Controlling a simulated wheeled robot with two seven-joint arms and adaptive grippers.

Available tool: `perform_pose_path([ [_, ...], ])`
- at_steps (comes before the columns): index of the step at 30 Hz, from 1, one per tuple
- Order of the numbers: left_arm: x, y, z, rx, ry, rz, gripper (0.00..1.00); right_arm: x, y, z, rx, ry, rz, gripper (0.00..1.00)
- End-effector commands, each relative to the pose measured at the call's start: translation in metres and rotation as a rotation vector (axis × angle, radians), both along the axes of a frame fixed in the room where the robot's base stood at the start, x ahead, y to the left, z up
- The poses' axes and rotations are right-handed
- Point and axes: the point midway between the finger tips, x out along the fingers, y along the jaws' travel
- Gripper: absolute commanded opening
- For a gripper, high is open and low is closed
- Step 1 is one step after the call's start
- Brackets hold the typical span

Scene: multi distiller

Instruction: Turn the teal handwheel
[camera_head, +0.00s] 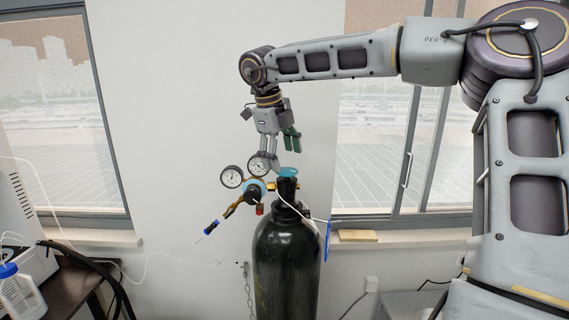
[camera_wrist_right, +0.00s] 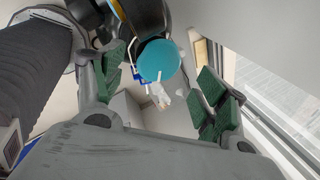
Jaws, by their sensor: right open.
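The teal handwheel (camera_head: 289,172) sits on top of the black gas cylinder (camera_head: 285,260), which stands upright against the wall. My right gripper (camera_head: 282,160) is open just above and slightly left of the handwheel, pointing down. In the right wrist view the round teal handwheel (camera_wrist_right: 159,61) shows between and beyond the two green-padded fingers (camera_wrist_right: 165,95), apart from both. Part of the handwheel is hidden behind my gripper in the head view. My left gripper is not in view.
A brass regulator with two round gauges (camera_head: 232,177) and a blue ring juts left from the cylinder valve, close to my right gripper. A blue tag (camera_head: 327,240) hangs at the cylinder's right. A dark table (camera_head: 75,285) stands at the left; windows flank the wall.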

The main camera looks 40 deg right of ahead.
Motion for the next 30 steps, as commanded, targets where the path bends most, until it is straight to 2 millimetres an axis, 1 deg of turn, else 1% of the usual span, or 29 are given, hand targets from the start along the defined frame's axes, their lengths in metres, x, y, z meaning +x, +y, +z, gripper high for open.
perform_pose_path([
  [3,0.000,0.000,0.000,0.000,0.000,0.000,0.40,-0.001,0.005,0.018,0.000,-0.002,0.001,0.73],
  [9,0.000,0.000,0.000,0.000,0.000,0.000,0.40,-0.002,0.014,0.046,0.001,-0.002,0.000,0.73],
  [15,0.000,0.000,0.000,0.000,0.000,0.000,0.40,-0.004,0.021,0.066,0.000,-0.001,0.000,0.73],
  [21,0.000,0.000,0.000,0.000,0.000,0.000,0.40,-0.005,0.024,0.076,0.000,0.001,-0.001,0.73],
  [30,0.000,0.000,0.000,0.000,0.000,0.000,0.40,-0.005,0.024,0.078,0.000,0.000,-0.001,0.73],
])
